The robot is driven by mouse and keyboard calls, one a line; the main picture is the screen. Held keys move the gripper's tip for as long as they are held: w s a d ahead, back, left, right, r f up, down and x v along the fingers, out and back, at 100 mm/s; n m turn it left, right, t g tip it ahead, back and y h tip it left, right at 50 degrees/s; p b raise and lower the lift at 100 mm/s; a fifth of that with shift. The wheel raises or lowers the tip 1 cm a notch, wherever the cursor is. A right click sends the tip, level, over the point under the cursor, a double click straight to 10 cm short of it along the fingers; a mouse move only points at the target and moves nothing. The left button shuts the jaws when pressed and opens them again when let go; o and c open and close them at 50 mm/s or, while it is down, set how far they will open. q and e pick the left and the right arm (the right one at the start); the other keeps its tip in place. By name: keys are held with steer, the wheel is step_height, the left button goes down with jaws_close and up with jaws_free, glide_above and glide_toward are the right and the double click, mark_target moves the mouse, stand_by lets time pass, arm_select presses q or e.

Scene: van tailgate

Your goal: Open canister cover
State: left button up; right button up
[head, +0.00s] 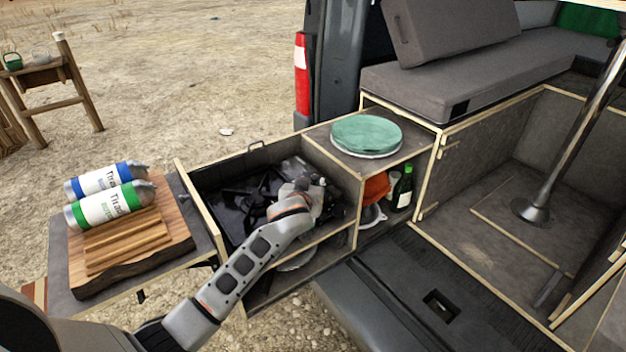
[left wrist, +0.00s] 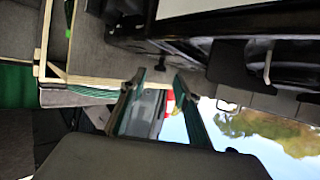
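Two canisters lie on their sides on a wooden board (head: 172,250) on the slide-out shelf at left in the head view. One has blue bands (head: 105,179), the other green bands (head: 108,204). Grey caps are at their right ends; I cannot tell whether a cover is loose. My left gripper (head: 318,192) is over the stove drawer (head: 230,205), well to the right of the canisters. In the left wrist view, the left gripper's two fingers (left wrist: 160,85) stand apart with nothing between them. No canister shows in the wrist view. My right gripper is not in view.
A green round lid or plate (head: 366,134) sits on the cabinet top behind my gripper. A green bottle (head: 402,188) and an orange item (head: 375,188) stand in the compartment below. A metal table leg (head: 565,130) rises at right. Drawer walls surround the gripper.

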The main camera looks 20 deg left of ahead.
mark_target(314, 177)
arm_select(q)
steer(key=shift+x, duration=1.1)
steer(key=shift+w+a+f, duration=0.1)
steer(key=shift+w+f, duration=0.1)
steer(key=shift+w, duration=0.4)
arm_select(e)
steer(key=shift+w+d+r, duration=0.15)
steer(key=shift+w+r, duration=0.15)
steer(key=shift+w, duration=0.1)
arm_select(q)
steer(key=shift+c, duration=0.3)
jaws_close()
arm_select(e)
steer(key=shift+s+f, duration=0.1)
